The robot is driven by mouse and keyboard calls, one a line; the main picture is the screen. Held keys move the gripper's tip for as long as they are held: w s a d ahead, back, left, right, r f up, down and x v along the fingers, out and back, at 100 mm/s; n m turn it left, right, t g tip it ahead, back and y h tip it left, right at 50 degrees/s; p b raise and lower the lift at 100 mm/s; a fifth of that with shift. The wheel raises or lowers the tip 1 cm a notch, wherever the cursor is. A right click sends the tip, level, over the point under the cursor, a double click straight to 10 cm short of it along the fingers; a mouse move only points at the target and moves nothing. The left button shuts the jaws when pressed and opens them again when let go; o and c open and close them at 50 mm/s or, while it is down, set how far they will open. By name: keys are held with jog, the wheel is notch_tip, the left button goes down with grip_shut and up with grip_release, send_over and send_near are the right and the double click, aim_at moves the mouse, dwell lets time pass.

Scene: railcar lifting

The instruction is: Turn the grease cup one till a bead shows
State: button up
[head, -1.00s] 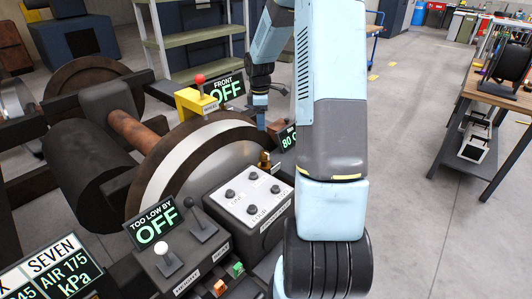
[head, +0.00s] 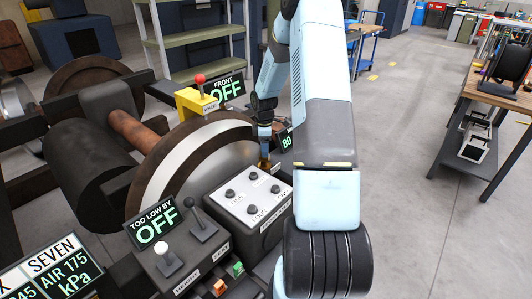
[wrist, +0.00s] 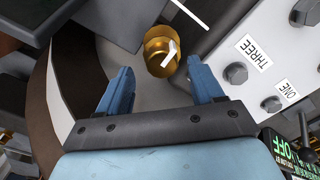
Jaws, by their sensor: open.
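A brass cup (wrist: 160,62), round with a dark hollow and a white mark at its rim, stands beside the knob panel in the wrist view. It is probably the grease cup; no label on it can be read. In the head view only a bit of the brass (head: 264,165) shows under my gripper (head: 264,147). In the wrist view my gripper (wrist: 161,78) is open, its blue fingers to either side of the cup's near end. Nothing is between them that I can see held. I cannot tell whether a bead shows.
A white-topped panel (head: 237,207) with several dark knobs stands close by; labels THREE and ONE (wrist: 287,89) read in the wrist view. A rusty wheel (head: 150,190) stands behind. A yellow box (head: 195,101) with a red-topped lever and an OFF display (head: 226,88) are near my arm.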

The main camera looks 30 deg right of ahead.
jog(key=shift+f, duration=1.7)
jog(key=shift+c, duration=0.2)
